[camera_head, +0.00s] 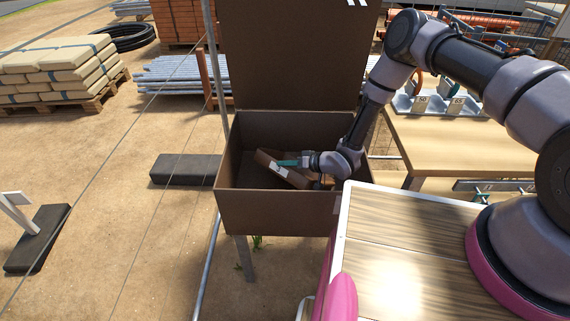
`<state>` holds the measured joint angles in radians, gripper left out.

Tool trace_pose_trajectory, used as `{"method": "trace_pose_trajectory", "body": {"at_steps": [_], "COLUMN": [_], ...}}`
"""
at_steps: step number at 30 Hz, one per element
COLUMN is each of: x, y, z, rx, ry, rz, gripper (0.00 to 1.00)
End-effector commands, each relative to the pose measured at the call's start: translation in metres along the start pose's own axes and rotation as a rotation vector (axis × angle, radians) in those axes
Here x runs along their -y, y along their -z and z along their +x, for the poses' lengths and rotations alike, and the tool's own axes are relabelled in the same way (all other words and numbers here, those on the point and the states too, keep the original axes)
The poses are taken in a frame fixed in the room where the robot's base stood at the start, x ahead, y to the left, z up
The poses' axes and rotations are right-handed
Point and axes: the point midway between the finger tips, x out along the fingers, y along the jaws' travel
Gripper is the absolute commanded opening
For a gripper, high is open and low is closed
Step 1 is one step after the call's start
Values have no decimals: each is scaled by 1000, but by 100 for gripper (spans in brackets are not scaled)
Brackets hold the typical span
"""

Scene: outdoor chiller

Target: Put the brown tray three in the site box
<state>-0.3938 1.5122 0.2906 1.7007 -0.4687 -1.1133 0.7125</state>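The site box (275,213) is dark brown, with its lid raised at the back and its top open. A brown tray (296,178) with a pale label is inside the box's opening, tilted. Whether it touches the floor of the box is unclear, and no number on it is readable. My gripper (287,163) reaches into the box from the right, its teal fingertip at the tray, overlapping it in the picture. The gap between the fingers does not show, so I cannot tell whether they grip it. My wrist hides the right part of the tray.
A wooden table (440,140) stands right of the box, with grey holders (437,106) labelled 50 and 65. A thin pole (216,70) rises by the box's left side. A dark block (186,169) lies on the sand at left.

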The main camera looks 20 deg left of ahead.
Motion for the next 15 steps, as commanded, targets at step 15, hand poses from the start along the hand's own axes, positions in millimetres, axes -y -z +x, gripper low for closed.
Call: {"method": "trace_pose_trajectory", "body": {"at_steps": [15], "x": [-2], "y": [-3], "z": [2], "rx": [0], "ry": [0], "rz": [1], "gripper": [35]}}
